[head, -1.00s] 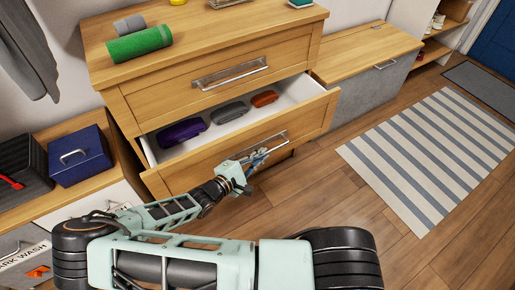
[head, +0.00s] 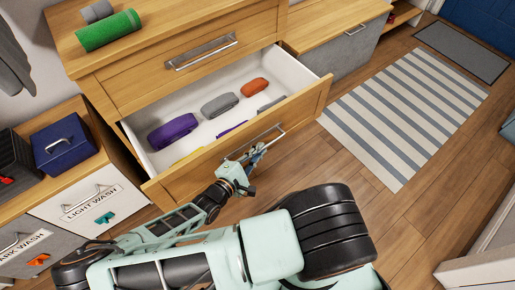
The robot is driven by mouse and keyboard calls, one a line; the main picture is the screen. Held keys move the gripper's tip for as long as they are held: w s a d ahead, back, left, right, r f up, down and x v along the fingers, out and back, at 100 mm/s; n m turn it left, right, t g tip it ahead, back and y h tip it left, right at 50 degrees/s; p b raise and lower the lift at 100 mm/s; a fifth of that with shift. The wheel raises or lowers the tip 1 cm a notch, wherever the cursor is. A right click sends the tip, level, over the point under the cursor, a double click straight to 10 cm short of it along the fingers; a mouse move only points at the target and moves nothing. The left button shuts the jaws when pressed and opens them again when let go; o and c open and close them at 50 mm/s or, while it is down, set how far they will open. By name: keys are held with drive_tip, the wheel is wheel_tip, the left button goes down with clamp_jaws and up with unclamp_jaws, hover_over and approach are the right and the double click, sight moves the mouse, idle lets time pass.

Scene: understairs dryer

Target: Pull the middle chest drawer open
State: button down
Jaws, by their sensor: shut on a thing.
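The wooden chest (head: 100,62) stands at the upper left in the head view. Its middle drawer (head: 205,167) is pulled well out, with its white inside showing. In it lie a purple roll (head: 173,131), a grey roll (head: 220,105), an orange roll (head: 254,87) and other partly hidden rolls near the front panel. My gripper (head: 254,153) is shut on the drawer's metal bar handle (head: 268,140). The fingertips are small in the picture. The drawer above, with its own bar handle (head: 202,52), is shut.
A green roll (head: 108,30) lies on the chest top. A dark blue box (head: 63,144) and laundry bins, one marked LIGHT WASH (head: 90,205), stand at left. A wooden-topped bench (head: 330,22) is at right. A striped rug (head: 405,112) lies on the open floor.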

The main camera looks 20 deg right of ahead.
drive_tip(key=c, duration=2)
unclamp_jaws()
drive_tip(key=shift+c, duration=0.2)
drive_tip(key=v, duration=0.7)
drive_tip(key=shift+a, duration=0.25)
drive_tip(key=shift+s+r, duration=0.1)
drive_tip(key=shift+s, duration=0.1)
